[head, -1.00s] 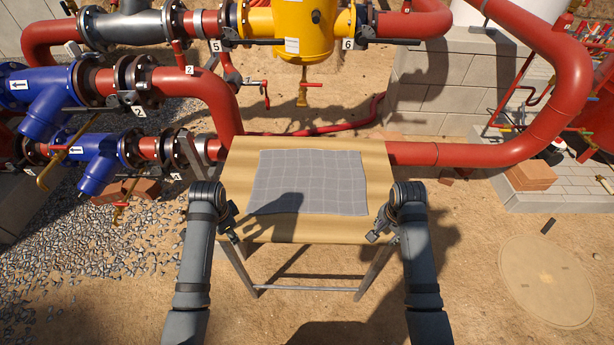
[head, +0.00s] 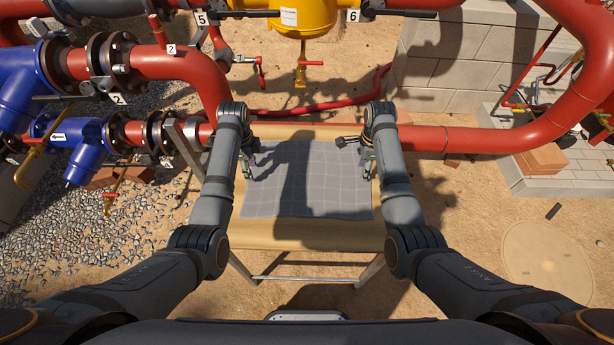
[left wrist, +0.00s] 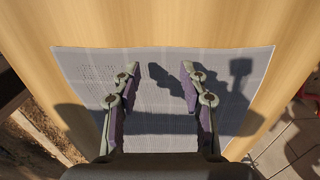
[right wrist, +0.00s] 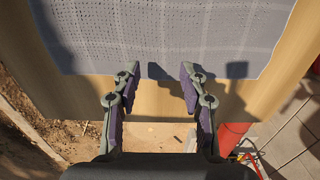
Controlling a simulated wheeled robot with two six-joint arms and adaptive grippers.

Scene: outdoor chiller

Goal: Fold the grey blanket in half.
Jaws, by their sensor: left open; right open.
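The grey blanket (head: 335,200) lies flat and spread out on a tan tabletop (head: 310,235), with shadows of my arms across it. My left gripper (head: 250,168) is above the blanket's left side. In the left wrist view, its open, empty fingers (left wrist: 160,75) are over the blanket (left wrist: 75,68), inside its edge. My right gripper (head: 367,165) is near the blanket's right edge. In the right wrist view, its open, empty fingertips (right wrist: 158,75) are at the edge of the blanket (right wrist: 170,30). I cannot tell whether they touch the cloth.
Red pipes (head: 460,139) run behind the table. Blue valve bodies (head: 95,140) stand at the left and a yellow vessel (head: 303,17) at the back. Bricks (head: 541,160) lie at the right. The tabletop's front strip is clear.

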